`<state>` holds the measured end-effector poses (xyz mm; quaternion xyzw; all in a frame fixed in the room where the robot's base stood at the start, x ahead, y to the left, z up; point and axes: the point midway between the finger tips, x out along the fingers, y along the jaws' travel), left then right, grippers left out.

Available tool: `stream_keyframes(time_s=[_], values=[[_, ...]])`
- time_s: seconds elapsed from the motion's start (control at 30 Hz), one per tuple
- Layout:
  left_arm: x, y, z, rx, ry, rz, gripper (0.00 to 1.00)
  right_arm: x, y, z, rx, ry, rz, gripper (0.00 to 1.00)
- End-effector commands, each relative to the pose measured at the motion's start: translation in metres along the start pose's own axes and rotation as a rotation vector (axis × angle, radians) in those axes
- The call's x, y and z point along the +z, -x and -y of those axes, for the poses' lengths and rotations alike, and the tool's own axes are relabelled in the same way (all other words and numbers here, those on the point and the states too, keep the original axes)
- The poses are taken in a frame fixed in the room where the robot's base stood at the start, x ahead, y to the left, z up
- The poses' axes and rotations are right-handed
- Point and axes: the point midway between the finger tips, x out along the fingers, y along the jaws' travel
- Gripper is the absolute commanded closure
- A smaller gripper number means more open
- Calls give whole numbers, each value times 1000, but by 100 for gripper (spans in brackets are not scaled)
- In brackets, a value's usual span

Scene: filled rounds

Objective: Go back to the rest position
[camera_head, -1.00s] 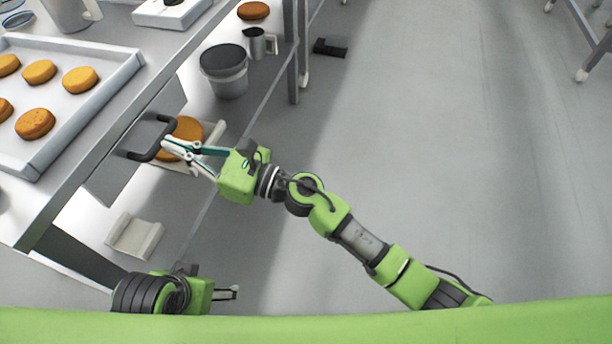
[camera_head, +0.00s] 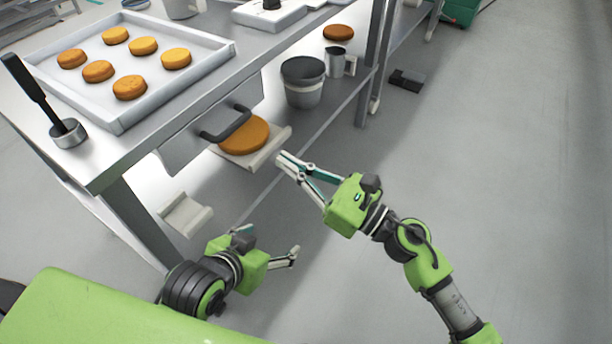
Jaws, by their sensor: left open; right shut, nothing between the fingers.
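My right gripper (camera_head: 283,160) is shut and empty. It is in the air beside the metal table, just right of a drawer handle (camera_head: 226,124) and a white board (camera_head: 268,150) with a round orange-brown cake on it. My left gripper (camera_head: 268,242) is open and empty, low in the view beside the table's lower level. Its two fingers are spread apart. Part of the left arm is hidden behind my green body.
The metal table (camera_head: 150,150) carries a white tray (camera_head: 190,88) with several round cakes and a dark-handled tool (camera_head: 68,132). A grey bucket (camera_head: 304,88) and a metal jug (camera_head: 338,64) stand on the lower shelf.

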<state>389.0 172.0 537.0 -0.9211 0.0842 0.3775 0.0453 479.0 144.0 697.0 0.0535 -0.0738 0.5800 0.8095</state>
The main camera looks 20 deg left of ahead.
Motion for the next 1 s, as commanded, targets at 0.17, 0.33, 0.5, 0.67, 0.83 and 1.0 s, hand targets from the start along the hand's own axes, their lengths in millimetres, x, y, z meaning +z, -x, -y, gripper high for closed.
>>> stream_keyframes(time_s=[0.17, 0.33, 0.5, 0.67, 0.83, 1.0], values=[[-7, -2, -1, 2, -1, -32, 28, -1, 26, 0, 0, -1, -1, 100], [-11, -2, -1, 2, -1, -47, 28, 0, 35, -1, 1, -1, 0, 100], [-12, -2, -2, 4, -1, -48, 28, 3, 36, 1, -13, -23, 11, 100], [-11, -2, -2, 3, -1, -48, 28, 32, 50, 32, -189, -310, 139, 100], [-11, -2, -2, 3, -1, -47, 28, 54, 118, 98, -524, -967, 452, 100], [-11, -2, -2, 3, -1, -47, 28, 17, 213, 127, -818, -1640, 824, 100]])
